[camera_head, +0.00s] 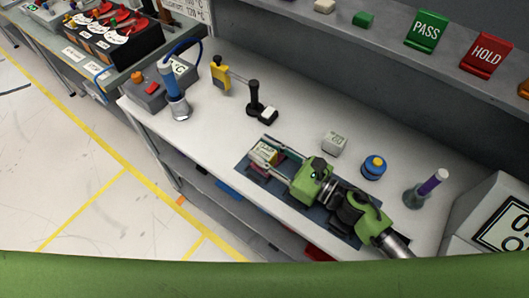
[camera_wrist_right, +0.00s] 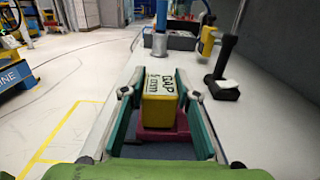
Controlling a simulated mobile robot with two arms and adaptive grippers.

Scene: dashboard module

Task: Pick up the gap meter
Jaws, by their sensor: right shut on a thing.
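The gap meter (camera_head: 264,154) is a small yellow block with a white, lettered top face. It sits at the left end of a dark blue mat (camera_head: 303,206) on the bench. In the right wrist view the gap meter (camera_wrist_right: 160,104) stands upright between the teal finger pads, above a dark red piece (camera_wrist_right: 158,139). My right gripper (camera_head: 267,156) reaches in from the lower right and is shut on the gap meter. It also shows in the right wrist view (camera_wrist_right: 158,108). My left gripper is not in view.
A grey cube (camera_head: 334,143), a blue round container (camera_head: 374,167) and a purple-handled tool (camera_head: 432,186) stand behind my right arm. A shelf runs along the back.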

